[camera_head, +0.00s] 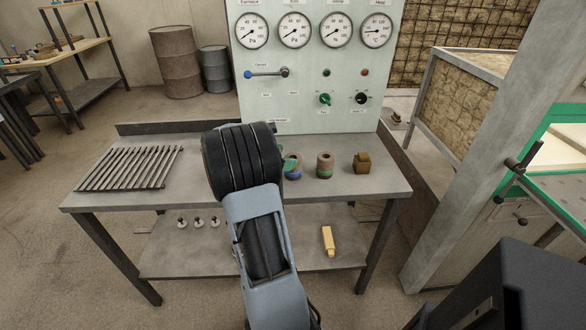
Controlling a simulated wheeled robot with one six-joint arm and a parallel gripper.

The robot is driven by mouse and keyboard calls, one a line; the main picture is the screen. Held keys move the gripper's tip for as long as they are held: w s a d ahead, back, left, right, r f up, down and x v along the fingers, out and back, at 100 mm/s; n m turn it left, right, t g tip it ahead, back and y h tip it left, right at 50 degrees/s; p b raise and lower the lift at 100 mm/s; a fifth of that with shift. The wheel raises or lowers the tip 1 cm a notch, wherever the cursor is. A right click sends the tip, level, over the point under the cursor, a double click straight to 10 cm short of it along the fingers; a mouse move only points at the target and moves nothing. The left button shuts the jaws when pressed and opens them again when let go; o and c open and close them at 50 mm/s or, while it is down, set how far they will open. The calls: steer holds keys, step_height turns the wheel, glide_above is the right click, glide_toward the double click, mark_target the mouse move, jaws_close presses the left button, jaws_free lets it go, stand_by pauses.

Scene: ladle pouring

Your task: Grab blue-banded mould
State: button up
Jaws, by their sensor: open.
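The blue-banded mould (294,173) stands upright on the grey workbench, just right of my arm's dark wrist. It is a small brownish cylinder with a blue band low down, and its left side is partly covered. My gripper (286,163) is at this mould, with a small green part showing against its left side. The rest of the jaws is hidden behind my wrist. The jaws are open, and I cannot tell whether they touch the mould.
A metal rack (130,168) lies on the left of the workbench (205,200). A gauge panel (310,95) rises behind. A yellow block (328,241) lies on the lower shelf.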

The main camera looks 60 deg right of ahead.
mark_target(296, 157)
steer(key=shift+x, duration=1.65)
steer(key=shift+a, duration=0.1)
steer(key=shift+c, duration=0.3)
steer(key=c, duration=1.1)
